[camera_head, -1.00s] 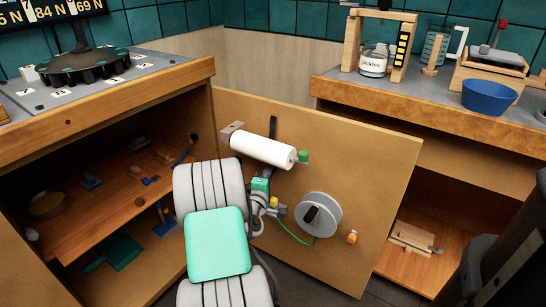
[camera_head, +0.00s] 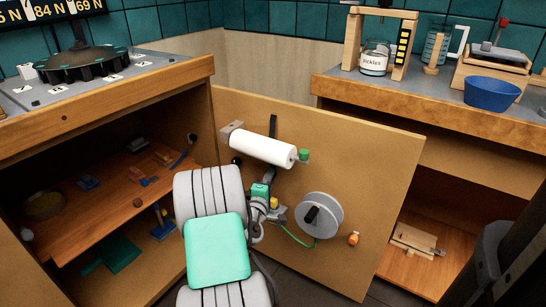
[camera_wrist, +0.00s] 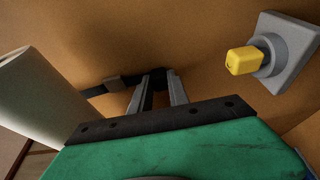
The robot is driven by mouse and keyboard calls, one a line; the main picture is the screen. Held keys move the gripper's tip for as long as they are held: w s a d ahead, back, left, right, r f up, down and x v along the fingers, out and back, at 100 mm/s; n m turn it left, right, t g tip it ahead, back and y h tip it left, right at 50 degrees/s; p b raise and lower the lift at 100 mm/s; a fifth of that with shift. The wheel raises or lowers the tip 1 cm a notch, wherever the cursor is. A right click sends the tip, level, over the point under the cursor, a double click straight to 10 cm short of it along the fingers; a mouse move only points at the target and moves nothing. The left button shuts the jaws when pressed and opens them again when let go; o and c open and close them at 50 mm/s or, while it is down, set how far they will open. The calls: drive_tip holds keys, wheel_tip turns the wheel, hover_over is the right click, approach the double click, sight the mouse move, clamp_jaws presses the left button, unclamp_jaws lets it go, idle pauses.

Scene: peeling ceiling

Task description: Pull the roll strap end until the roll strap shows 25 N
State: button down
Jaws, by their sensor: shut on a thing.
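The white roll (camera_head: 262,146) is mounted on the brown door panel, with a green knob at its right end. A black strap (camera_head: 273,126) shows above the roll. In the wrist view, the strap (camera_wrist: 96,91) runs from beside the roll (camera_wrist: 32,98) through a dark buckle (camera_wrist: 122,83) to my gripper. My gripper (camera_wrist: 157,84) is shut on the dark strap end between its two grey fingers, close to the panel. In the head view my arm hides most of the grip. A display (camera_head: 50,12) at top left is cut off; it shows 84 N and 69 N.
A yellow knob on a grey plate (camera_wrist: 285,50) sits right of my fingers. A grey reel (camera_head: 319,215) with a green cord and a small orange piece (camera_head: 353,239) are lower right on the panel. An open cabinet (camera_head: 110,200) is left; a counter (camera_head: 430,107) is right.

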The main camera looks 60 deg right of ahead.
wheel_tip(320, 180, down, 3)
drive_tip(key=shift+f+b, duration=0.1)
drive_tip(key=shift+b, duration=1.1)
drive_tip(key=shift+c, duration=1.8)
unclamp_jaws()
drive_tip(key=a+b, duration=0.3)
drive_tip(key=a, duration=0.4)
drive_tip(key=shift+w, duration=0.45)
